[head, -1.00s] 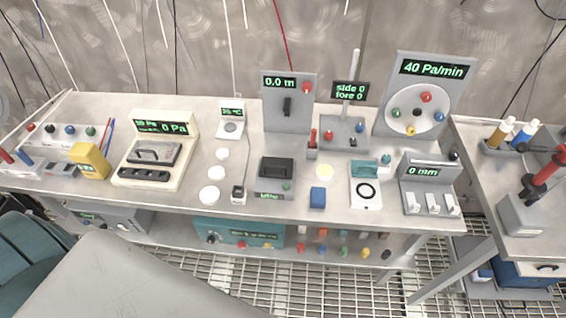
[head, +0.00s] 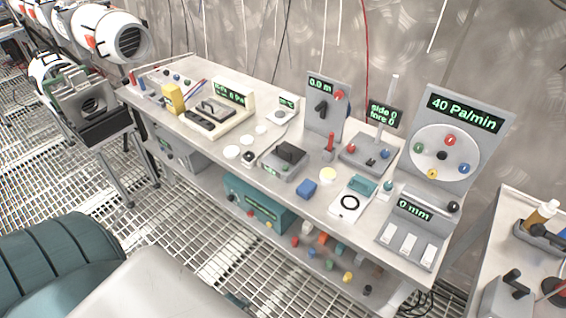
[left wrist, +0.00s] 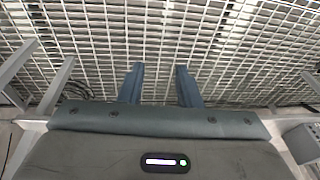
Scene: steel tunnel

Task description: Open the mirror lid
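I cannot make out a part that is clearly a mirror lid. On the bench (head: 222,136) stands a grey box with a dark block on top (head: 289,152). No lid edge or mirror surface is clear at this size. My left gripper (left wrist: 160,84) shows in the left wrist view with its two blue fingers wide apart and nothing between them, above the grating floor. Neither gripper shows in the head view.
A "40 Pa/min" panel (head: 456,138) and a "0 mm" device (head: 413,227) stand at the bench's right end. A teal box (head: 258,205) sits on the lower shelf. White cylindrical machines (head: 110,32) stand at far left. Grating floor (head: 200,245) is open before the bench.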

